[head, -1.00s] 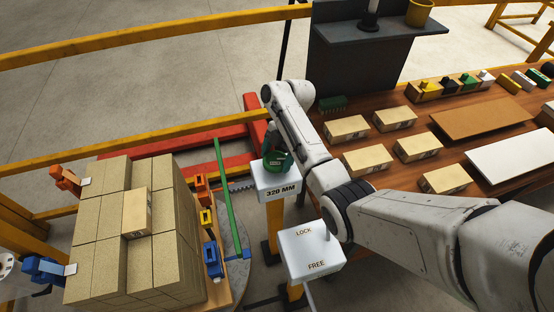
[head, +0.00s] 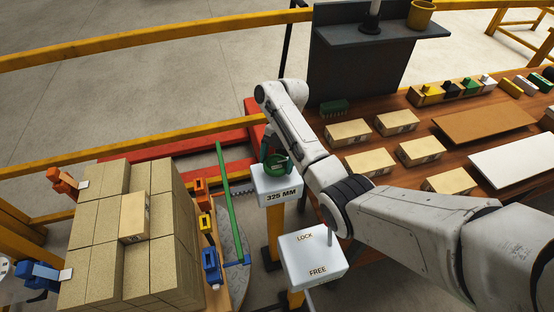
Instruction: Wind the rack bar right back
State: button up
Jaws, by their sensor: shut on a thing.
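The rack bar (head: 243,190) is a short dark toothed strip between the long green bar (head: 226,195) and the white-topped post (head: 278,185), whose face reads 325 MM. A green crank wheel (head: 274,168) sits on top of this post. My gripper (head: 276,158) is at the wheel and shut on it; the fingers are small, dark and mostly hidden, so the exact hold is unclear. A second white box (head: 311,256) marked LOCK and FREE stands nearer, its small lever (head: 330,236) upright towards the LOCK side.
A stack of tan bricks (head: 99,233) stands at left, with orange, yellow and blue clamps beside it. A wooden bench (head: 375,190) with loose bricks, boards and small coloured blocks lies right, behind my arm. Yellow rails cross the back.

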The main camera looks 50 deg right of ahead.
jog(key=o, duration=0.9)
jog(key=shift+c, duration=0.2)
jog(key=s+p+v, duration=0.1)
jog(key=p+v, duration=0.5)
jog(key=v, duration=0.4)
jog(key=shift+w+d+r, duration=0.2)
jog(key=shift+w+r, duration=0.15)
jog(key=shift+w, duration=0.1)
